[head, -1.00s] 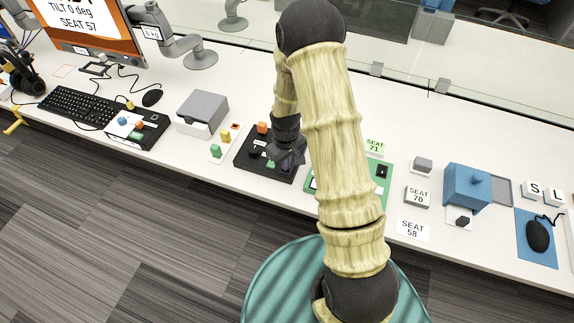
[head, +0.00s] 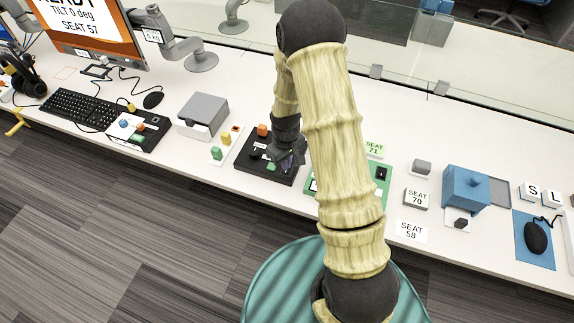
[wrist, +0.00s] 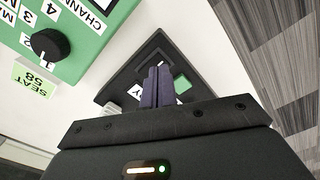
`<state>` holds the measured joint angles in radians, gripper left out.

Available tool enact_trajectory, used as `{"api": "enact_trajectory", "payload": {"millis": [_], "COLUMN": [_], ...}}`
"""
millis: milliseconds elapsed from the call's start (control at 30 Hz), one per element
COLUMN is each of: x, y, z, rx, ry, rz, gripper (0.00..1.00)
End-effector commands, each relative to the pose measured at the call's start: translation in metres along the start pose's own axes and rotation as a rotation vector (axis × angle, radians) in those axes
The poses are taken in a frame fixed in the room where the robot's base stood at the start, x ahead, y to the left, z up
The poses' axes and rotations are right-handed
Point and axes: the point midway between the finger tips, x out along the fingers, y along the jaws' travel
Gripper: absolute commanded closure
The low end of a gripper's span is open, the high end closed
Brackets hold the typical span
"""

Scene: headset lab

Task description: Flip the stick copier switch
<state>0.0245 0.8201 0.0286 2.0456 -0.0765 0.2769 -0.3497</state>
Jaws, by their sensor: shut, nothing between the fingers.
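A black device (head: 247,178), which looks like the stick copier, lies on the white desk with an orange block (head: 263,130), a white label and a green piece on it. My gripper (head: 291,161) is shut and empty over its right part. In the wrist view the shut fingers (wrist: 157,82) point at the black device (wrist: 122,88), in front of a dark raised or recessed part. A green block (wrist: 182,83) sits just right of the fingertips. The fingers hide part of the device, and I cannot tell whether they touch it. The switch and its position are not clear.
A green panel (head: 383,190) with a black knob (wrist: 50,44) stands close on the right, partly behind my arm. A grey box (head: 203,113) and small coloured pieces stand on the left. A blue box (head: 465,188) stands farther right. The desk's front edge is near.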

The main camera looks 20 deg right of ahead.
Motion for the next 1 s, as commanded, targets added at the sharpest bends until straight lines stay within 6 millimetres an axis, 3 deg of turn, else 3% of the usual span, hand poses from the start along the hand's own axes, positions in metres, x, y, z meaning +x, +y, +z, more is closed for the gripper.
{"api": "enact_trajectory", "payload": {"millis": [700, 1000], "x": [-0.049, -0.052], "y": [0.000, 0.000], "z": [0.000, 0.000], "rx": [0.000, 0.000], "ry": [0.000, 0.000], "rz": [0.000, 0.000], "gripper": [1.00, 1.00]}}
